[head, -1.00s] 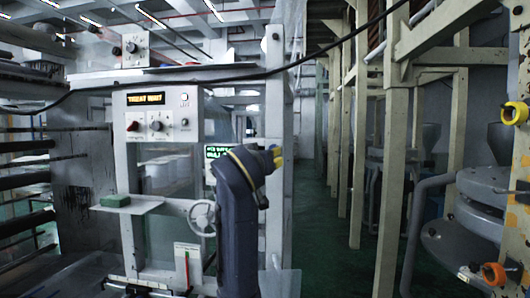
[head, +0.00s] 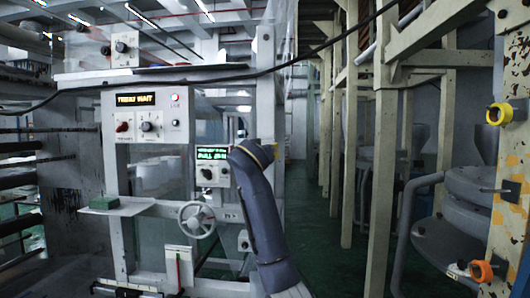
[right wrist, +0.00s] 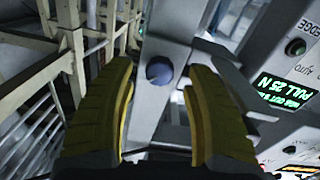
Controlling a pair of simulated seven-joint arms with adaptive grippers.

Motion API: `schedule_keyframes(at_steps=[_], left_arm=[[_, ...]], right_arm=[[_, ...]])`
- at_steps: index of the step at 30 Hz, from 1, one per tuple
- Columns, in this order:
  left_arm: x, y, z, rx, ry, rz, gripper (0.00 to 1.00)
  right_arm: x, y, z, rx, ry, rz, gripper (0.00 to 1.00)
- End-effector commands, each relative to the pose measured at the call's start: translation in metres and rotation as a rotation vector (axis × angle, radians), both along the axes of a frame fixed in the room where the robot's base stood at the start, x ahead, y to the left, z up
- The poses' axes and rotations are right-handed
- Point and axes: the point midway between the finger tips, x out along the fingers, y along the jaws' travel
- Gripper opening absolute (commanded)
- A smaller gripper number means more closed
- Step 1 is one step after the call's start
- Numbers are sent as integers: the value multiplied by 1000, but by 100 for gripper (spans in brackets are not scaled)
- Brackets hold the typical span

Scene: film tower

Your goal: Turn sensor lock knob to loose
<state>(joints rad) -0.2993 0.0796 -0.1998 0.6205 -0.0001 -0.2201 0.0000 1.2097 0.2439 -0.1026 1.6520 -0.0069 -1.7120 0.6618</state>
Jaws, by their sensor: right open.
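My right gripper (right wrist: 160,66) is open in the right wrist view, with a yellow finger on each side. A round dark blue knob (right wrist: 160,72) on a grey post shows between the fingertips; no label is readable on it, and I cannot tell whether the fingers reach it. In the head view, my right arm rises to the right of the machine, and its fingers are mostly hidden behind it. A panel with a green display (head: 212,154) and a black knob (head: 207,173) stands just left of the arm; the display also shows in the right wrist view (right wrist: 286,90). My left gripper is not in view.
A black cable (head: 270,72) crosses overhead. An open aisle (head: 318,220) lies to the right, beside beige posts.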

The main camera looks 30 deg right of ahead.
Motion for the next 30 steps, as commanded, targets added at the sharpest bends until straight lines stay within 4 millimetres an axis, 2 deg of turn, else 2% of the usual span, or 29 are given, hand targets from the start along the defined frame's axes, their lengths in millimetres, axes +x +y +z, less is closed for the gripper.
schedule_keyframes(at_steps=[9, 22, 30], left_arm=[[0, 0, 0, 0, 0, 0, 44], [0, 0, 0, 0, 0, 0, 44], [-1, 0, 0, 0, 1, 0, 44]], right_arm=[[20, -18, 0, 0, 0, 0, 54], [23, -20, 0, 0, 0, 0, 55], [22, -20, 0, 0, 0, 0, 23]])
